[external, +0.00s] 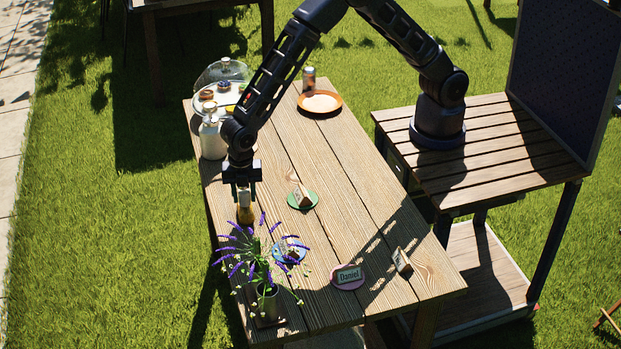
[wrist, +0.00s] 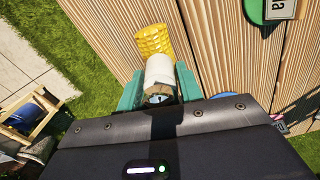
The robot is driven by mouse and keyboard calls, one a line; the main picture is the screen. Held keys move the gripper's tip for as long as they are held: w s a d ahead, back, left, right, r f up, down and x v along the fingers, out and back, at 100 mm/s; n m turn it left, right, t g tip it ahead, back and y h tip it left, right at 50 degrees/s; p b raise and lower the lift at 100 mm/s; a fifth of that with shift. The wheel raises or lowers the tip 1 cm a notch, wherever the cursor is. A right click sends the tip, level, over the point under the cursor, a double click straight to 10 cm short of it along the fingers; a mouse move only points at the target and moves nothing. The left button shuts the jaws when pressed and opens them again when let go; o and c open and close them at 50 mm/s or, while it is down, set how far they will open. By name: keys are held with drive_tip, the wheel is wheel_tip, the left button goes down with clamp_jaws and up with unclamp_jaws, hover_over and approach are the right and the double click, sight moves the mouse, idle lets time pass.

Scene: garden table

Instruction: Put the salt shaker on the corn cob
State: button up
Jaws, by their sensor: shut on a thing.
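The salt shaker (wrist: 159,70), a white cylinder with a brownish end, is between the green fingers of my gripper (wrist: 158,88) in the wrist view. My gripper is shut on it. The yellow corn cob (wrist: 153,40) shows just beyond the shaker, partly hidden by it. In the external view my gripper (external: 243,188) points down at the table's left edge, with the corn cob (external: 244,214) directly below it. I cannot tell whether the shaker touches the cob.
A vase of purple flowers (external: 268,298) stands close in front of the cob. A white jar (external: 212,140) and a glass dome (external: 222,75) are behind my gripper. Coasters with name cards, an orange plate (external: 320,102) and a can (external: 309,78) stand on the wooden table (external: 350,200).

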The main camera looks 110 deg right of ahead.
drive_tip(key=shift+f, duration=0.1)
drive_tip(key=o, duration=1)
drive_tip(key=shift+o, duration=0.2)
